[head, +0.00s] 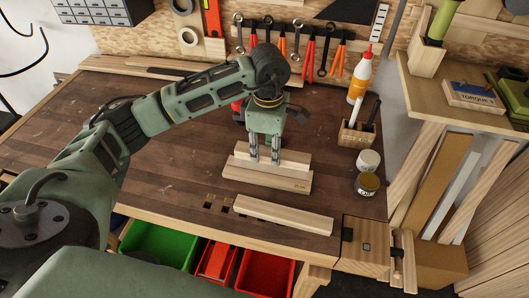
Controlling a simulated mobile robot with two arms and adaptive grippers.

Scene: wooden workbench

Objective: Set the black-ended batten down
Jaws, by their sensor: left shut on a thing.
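My left gripper (264,157) points down over the middle of the bench, with its two fingers at a pale wooden batten (295,161). It is shut on this batten. The batten lies level, directly above or just behind a wider pale wooden block (265,176) with small dark marks on its front. I cannot tell whether the two touch. No black end shows clearly on the held batten. Another pale batten (283,215) lies near the front edge. My right gripper is not in view.
A wooden holder (356,134), a white-lidded jar (368,161), a dark jar (367,184) and a glue bottle (360,78) stand on the right of the bench (170,185). The bench left of the block is clear. A vise (368,246) is at the front right corner.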

